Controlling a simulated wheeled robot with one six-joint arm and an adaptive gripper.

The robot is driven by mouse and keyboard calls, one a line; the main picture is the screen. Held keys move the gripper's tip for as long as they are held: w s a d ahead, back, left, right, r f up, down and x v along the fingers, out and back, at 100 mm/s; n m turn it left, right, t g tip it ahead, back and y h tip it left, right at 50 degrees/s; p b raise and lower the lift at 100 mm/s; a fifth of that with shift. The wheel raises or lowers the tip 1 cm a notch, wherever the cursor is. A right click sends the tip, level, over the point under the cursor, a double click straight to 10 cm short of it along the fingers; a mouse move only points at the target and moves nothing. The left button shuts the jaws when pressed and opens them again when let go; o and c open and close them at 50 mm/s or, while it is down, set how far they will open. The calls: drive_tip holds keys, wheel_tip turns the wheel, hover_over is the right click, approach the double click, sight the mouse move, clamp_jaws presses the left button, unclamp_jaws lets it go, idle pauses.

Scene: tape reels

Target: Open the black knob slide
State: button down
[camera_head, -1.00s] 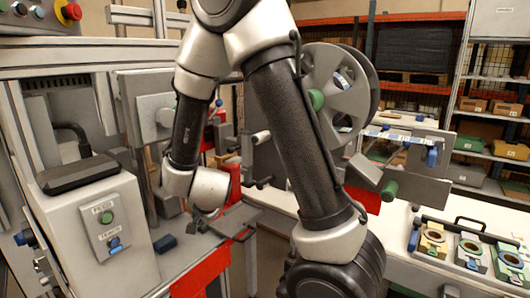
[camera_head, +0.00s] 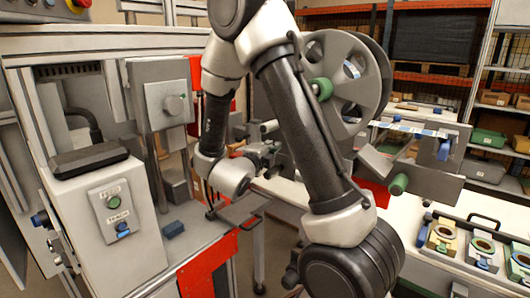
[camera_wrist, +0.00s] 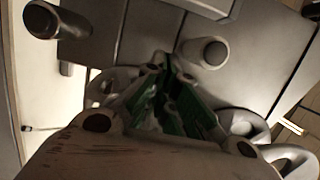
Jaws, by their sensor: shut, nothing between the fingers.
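In the wrist view a dark, round-ended knob (camera_wrist: 45,20) sticks out of a grey panel at upper left. A second, greyer knob (camera_wrist: 205,52) sticks out right of centre. I cannot tell for certain which one belongs to the black knob slide. My gripper (camera_wrist: 167,98) is shut and empty, its green finger pads together, pointing at the panel below and between the two knobs. Contact there cannot be made out.
A large grey reel (camera_head: 350,75) with a green hub stands right of my arm. A green-tipped knob (camera_head: 399,184) and a bench with fixtures (camera_head: 480,247) lie at right.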

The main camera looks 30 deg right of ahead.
sight(248, 138)
drive_tip(key=shift+w+d, duration=0.15)
drive_tip(key=shift+w, duration=0.75)
drive_tip(key=shift+w+d, duration=0.2)
drive_tip(key=shift+w, duration=0.7)
drive_tip(key=shift+w+d, duration=0.15)
drive_tip(key=shift+w, duration=0.75)
drive_tip(key=w, duration=0.2)
drive_tip(key=w+a, duration=0.1)
drive_tip(key=w, duration=0.1)
drive_tip(key=w+a, duration=0.1)
drive_tip(key=w, duration=0.1)
drive_tip(key=shift+w+a, duration=0.25)
drive_tip(key=shift+w, duration=0.15)
